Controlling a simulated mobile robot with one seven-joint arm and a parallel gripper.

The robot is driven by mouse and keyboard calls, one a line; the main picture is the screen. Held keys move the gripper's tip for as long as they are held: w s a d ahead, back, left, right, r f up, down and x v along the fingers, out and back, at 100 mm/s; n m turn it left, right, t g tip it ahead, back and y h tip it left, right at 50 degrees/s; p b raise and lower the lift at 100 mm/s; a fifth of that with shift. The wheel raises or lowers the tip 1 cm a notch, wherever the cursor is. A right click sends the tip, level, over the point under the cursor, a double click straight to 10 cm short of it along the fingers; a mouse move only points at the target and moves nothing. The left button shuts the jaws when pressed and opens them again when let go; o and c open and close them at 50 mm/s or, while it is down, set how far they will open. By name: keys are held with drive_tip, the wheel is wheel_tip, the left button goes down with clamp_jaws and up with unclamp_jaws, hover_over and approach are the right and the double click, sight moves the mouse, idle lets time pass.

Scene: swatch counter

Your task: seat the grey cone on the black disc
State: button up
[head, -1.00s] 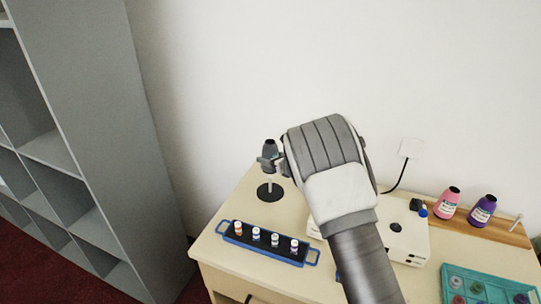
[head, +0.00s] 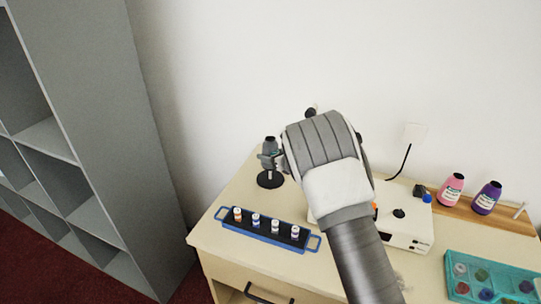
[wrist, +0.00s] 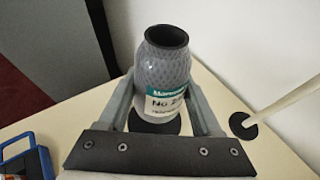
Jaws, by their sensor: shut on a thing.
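The grey cone (head: 270,146), dark-topped and with a white and teal label, is upright between the fingers of my gripper (head: 271,160). The wrist view shows the cone (wrist: 166,78) large, with a finger on each side. My gripper is shut on it. The black disc (head: 270,180) lies on the counter directly below. In the wrist view a dark round patch, apparently the disc (wrist: 150,127), shows under the cone.
A blue tray (head: 312,243) with several small vials stands in front of the disc. In the wrist view a pale rod rises from a dark base (wrist: 243,126) close right of the fingers. A white box (head: 410,232), pink bottle (head: 451,189) and purple bottle (head: 486,198) are at right.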

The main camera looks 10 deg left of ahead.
sight(271, 167)
drive_tip(key=shift+f+b, duration=2.6)
drive_tip(key=shift+b, duration=0.35)
drive_tip(key=o, duration=1.5)
drive_tip(key=shift+o, duration=0.2)
drive_tip(key=shift+s+d, duration=0.1)
drive_tip(key=v, duration=1.7)
drive_tip(key=shift+d, duration=0.2)
